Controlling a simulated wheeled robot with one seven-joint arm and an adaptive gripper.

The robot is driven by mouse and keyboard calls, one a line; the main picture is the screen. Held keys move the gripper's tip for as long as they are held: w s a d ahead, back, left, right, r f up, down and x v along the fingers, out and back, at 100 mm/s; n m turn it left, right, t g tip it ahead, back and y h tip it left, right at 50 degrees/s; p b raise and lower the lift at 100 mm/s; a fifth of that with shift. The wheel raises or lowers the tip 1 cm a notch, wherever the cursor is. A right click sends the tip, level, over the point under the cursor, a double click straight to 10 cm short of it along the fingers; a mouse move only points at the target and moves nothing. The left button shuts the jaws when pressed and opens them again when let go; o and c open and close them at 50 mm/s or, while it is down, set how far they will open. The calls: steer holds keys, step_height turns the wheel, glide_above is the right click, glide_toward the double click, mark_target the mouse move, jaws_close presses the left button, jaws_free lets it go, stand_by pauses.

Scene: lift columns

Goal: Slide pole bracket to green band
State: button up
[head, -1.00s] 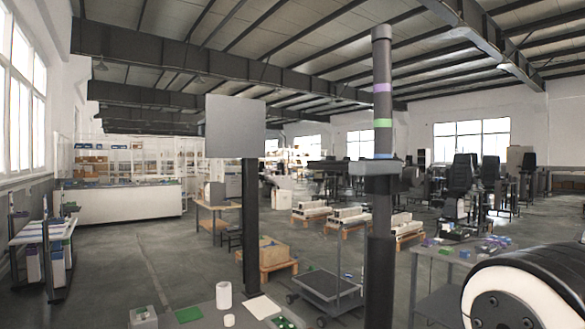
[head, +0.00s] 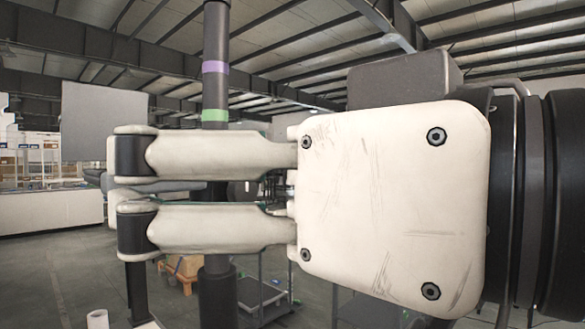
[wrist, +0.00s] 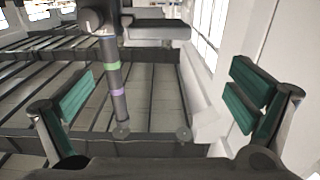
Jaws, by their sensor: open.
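The dark upright pole (head: 216,90) carries a purple band (head: 215,67) and a green band (head: 214,115). In the wrist view the pole (wrist: 114,80) appears inverted, with its green band (wrist: 111,66) nearer the bracket than the purple band (wrist: 117,92). The grey pole bracket (wrist: 158,30) is at the top of that view, below the green band on the real pole. In the head view my gripper (head: 132,188) covers most of the bracket (head: 172,187); a grey part shows between the fingers. My gripper is open, its green pads apart; I see no contact with the bracket.
A grey panel on a post (head: 103,122) stands at the left. A low cart (head: 262,293) and wooden crates are on the floor behind the pole. A white cylinder (head: 97,319) is at the bottom left. A white wall (wrist: 290,40) fills the wrist view's right side.

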steer(key=p+x, duration=0.1)
steer(key=x, duration=1.2)
steer(key=shift+w+a+f, duration=0.1)
steer(key=shift+w+a, duration=0.05)
steer(key=shift+w, duration=0.1)
steer(key=shift+c, duration=0.6)
steer(key=c, duration=1.5)
step_height(320, 180, up, 7)
steer(key=shift+r, duration=0.2)
steer(key=o, duration=1.6)
steer(key=shift+f, duration=0.1)
